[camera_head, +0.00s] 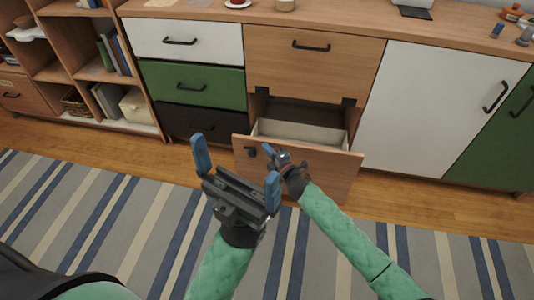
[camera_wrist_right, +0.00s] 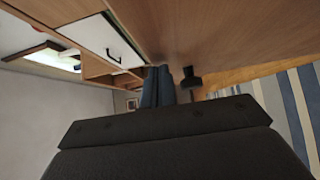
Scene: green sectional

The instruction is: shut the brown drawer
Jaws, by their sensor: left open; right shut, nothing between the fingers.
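The brown drawer (camera_head: 333,163) at the bottom of the cabinet is pulled out in the head view. Its pale inner box shows behind the front panel. My right gripper (camera_head: 270,151) is shut and empty, close to the left part of the drawer front, beside its dark handle (camera_head: 251,151). In the right wrist view the shut blue fingers (camera_wrist_right: 166,88) are close to the brown panel (camera_wrist_right: 225,40), with a dark handle (camera_wrist_right: 192,82) beside them. I cannot tell if they touch it. My left gripper (camera_head: 236,170) is open and empty, in front of the drawer and further left.
Above the drawer is a closed brown front (camera_head: 310,62). White (camera_head: 186,42), green (camera_head: 195,84) and black (camera_head: 198,121) drawers stand left of it, and a white door (camera_head: 428,105) right. Open shelves (camera_head: 103,70) are at far left. A striped rug (camera_head: 130,225) covers the floor in front.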

